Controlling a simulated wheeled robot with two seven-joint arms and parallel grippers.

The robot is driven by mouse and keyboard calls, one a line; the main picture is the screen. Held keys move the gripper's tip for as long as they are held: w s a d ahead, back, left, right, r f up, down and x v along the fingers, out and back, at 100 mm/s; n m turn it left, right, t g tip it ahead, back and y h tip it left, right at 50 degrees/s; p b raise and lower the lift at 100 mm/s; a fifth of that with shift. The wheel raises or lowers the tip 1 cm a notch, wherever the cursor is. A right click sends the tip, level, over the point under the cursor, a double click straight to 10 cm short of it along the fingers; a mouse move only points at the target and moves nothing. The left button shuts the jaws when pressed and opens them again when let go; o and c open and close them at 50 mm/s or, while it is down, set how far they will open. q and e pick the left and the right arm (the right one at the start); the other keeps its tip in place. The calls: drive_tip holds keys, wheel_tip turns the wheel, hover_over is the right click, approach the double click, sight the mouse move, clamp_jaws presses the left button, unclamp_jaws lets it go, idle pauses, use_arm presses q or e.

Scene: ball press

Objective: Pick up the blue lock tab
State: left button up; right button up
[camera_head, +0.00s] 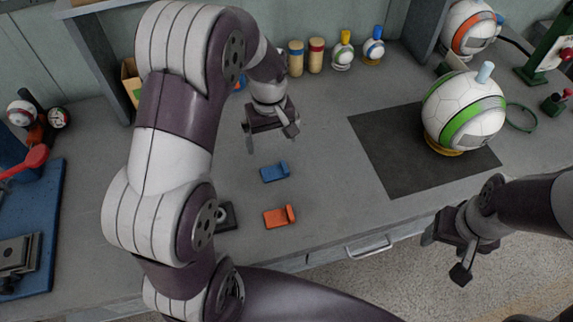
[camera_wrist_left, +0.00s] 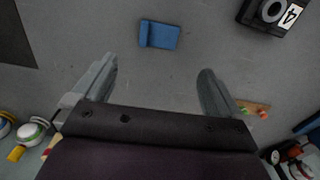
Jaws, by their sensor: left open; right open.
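The blue lock tab (camera_head: 274,172) lies on the grey worktop, a flat piece with a raised end. In the left wrist view the blue lock tab (camera_wrist_left: 160,35) lies beyond the fingertips, between their lines and apart from them. My left gripper (camera_head: 270,142) is open and empty, above the worktop and behind the tab in the head view. Its two fingers also show in the left wrist view (camera_wrist_left: 158,75). My right gripper (camera_head: 445,258) is open and empty at the lower right, near the worktop's front edge.
An orange tab (camera_head: 279,217) lies in front of the blue one. A black block (camera_head: 228,217) is partly hidden by my left arm. A ball with a green band (camera_head: 463,112) stands on a dark mat (camera_head: 390,160) to the right. Bottles (camera_head: 343,50) stand at the back.

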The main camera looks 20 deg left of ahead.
sight(274, 172)
use_arm(q)
wheel_tip(274, 172, down, 12)
drive_tip(key=shift+d+r, duration=0.1)
drive_tip(key=c, duration=1)
